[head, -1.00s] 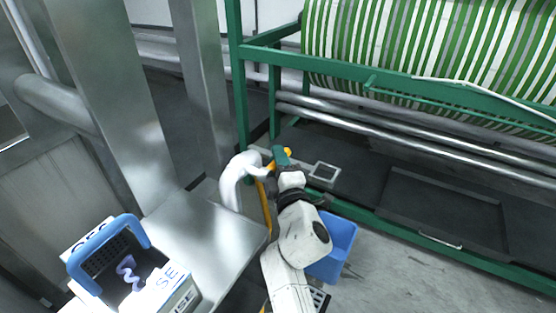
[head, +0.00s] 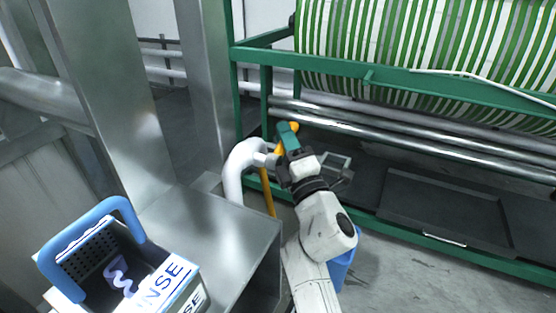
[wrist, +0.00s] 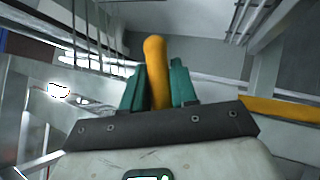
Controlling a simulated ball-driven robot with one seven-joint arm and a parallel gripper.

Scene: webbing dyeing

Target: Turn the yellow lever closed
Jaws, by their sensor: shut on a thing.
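The yellow lever (head: 295,127) is at the white curved pipe's (head: 236,170) valve end, in the middle of the head view. My gripper (head: 287,132) is shut on the lever, with its green fingers on either side of it. In the wrist view the lever (wrist: 155,62) stands between the two fingers (wrist: 157,85), its rounded end sticking out past them. The lever's lower part and the valve body are mostly hidden by my gripper.
A yellow pole (head: 267,195) stands below the pipe. A steel table (head: 225,235) is left of my arm, with a blue-handled basket (head: 100,215) at its left. A green frame (head: 400,72) with a striped roll (head: 430,50) is behind. A blue bin (head: 342,265) is partly behind my arm.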

